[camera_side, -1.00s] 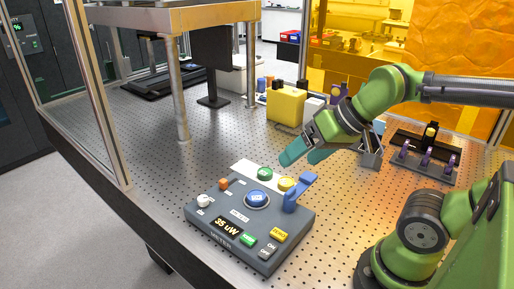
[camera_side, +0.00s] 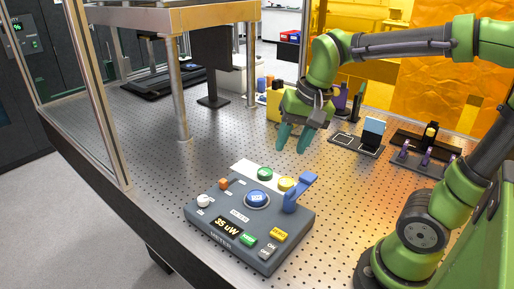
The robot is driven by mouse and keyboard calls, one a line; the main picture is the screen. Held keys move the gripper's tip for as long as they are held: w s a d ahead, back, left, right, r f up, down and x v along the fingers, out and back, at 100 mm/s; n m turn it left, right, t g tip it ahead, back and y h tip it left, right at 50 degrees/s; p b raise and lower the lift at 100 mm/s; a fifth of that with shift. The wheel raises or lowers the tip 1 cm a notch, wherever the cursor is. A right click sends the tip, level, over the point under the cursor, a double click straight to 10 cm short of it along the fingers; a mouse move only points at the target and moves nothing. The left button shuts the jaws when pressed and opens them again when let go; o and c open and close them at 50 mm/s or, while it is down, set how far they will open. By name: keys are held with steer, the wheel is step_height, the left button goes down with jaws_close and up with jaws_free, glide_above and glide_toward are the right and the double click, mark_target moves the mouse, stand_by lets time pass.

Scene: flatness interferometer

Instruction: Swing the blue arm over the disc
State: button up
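The blue arm (camera_side: 297,192) stands at the right back corner of the grey meter box (camera_side: 218,215). It slants up to the right, clear of the disc. The round blue disc (camera_side: 257,197) sits in a pale ring in the middle of the box top, left of the blue arm. My gripper (camera_side: 293,146) points down, with its two teal fingers apart and nothing between them. It is above the table, behind the meter box and apart from the blue arm.
A yellow block (camera_side: 275,103) stands behind my gripper. A metal post (camera_side: 181,100) rises at left.

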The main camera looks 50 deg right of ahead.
mark_target(291, 190)
steer(key=d+f+m+g, duration=0.1)
steer(key=f+m, duration=0.2)
steer(key=f, duration=0.2)
steer(key=f+m+g, duration=0.1)
steer(key=f+m, duration=0.2)
steer(key=f, duration=0.2)
steer(key=w+d+f+m+g, duration=0.1)
steer(key=f+m, duration=0.2)
steer(key=f, duration=0.1)
steer(key=shift+d+f+h, duration=0.35)
steer(key=shift+f+h, duration=0.05)
jaws_close()
